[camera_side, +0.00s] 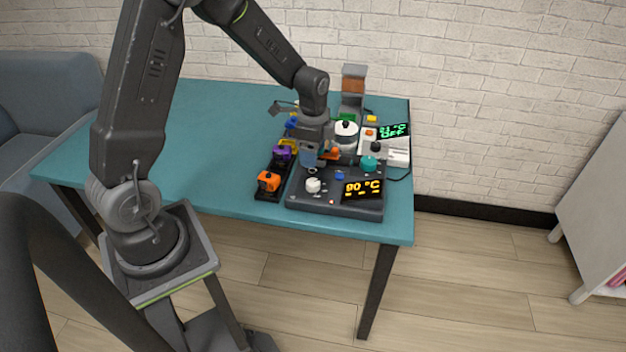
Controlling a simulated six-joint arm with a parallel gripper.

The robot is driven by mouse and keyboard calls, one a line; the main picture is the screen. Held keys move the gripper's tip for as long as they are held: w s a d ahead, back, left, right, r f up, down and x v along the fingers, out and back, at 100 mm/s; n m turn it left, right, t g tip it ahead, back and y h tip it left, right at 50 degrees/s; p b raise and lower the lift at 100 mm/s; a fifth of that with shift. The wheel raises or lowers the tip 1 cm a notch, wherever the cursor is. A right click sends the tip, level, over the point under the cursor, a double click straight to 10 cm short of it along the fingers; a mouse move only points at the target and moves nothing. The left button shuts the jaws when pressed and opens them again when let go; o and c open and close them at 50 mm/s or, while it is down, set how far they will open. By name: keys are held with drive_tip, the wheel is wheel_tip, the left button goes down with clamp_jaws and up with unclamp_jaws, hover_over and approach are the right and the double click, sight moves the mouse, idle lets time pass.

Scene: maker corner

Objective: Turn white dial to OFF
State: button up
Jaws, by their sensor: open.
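A small white dial (313,186) sits on the near left part of a dark control box (333,203) on the teal table. Its pointer setting is too small to read. An amber display (361,189) beside it on the same box reads about 90 °C. My gripper (312,160) points down over the far left part of the box, beyond the white dial and apart from it. It is open, with nothing seen between its fingers. The fingertips are small and partly hidden among the parts behind them.
A black rack with an orange knob (269,181) and a purple knob (281,153) stands left of the box. The table's left side is clear.

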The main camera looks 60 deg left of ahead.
sight(314, 182)
wheel_tip(314, 182, down, 10)
drive_tip(key=shift+r, duration=0.1)
idle(0.4)
drive_tip(key=c, duration=0.9)
drive_tip(key=shift+n, duration=0.3)
drive_tip(key=n, duration=0.9)
drive_tip(key=shift+n, duration=0.3)
